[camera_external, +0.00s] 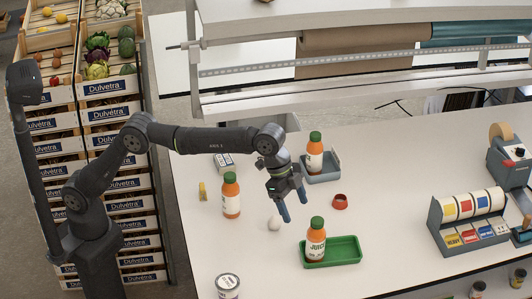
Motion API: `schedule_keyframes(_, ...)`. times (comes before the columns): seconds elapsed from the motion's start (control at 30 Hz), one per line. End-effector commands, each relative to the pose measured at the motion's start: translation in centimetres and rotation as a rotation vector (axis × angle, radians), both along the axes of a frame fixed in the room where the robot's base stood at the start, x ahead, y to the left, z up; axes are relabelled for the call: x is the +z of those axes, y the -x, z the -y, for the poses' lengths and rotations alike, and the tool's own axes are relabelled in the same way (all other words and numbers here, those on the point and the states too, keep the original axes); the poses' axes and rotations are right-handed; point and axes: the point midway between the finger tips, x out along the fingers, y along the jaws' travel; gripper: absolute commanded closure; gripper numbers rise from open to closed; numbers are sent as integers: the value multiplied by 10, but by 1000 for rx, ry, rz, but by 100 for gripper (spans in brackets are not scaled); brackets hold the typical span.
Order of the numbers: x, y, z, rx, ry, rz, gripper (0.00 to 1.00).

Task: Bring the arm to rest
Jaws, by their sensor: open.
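My gripper (295,206) hangs above the white table (400,180), its two blue fingers pointing down and apart with nothing between them. My arm stretches from the left out over the table. One juice bottle with a green cap (231,198) stands to the left of my gripper. A second juice bottle (315,157) stands in a grey tray (329,173) behind it. A third juice bottle (315,246) stands in a green tray (342,250) in front of it.
A white tin (227,285) stands at the front. A label dispenser (468,222) and a tape machine (512,158) stand at the right. Produce crates (120,90) are stacked left.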

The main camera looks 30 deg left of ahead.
Motion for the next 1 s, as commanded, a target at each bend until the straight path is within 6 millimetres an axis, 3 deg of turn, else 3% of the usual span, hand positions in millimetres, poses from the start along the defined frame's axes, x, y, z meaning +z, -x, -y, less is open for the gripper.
schedule_keyframes(0.2, -6, -42, -19, 2, -2, 0, 27)
schedule_keyframes(0.7, -21, -127, -72, 3, 2, -1, 27)
schedule_keyframes(1.0, -53, -178, -73, 1, 1, -1, 27)
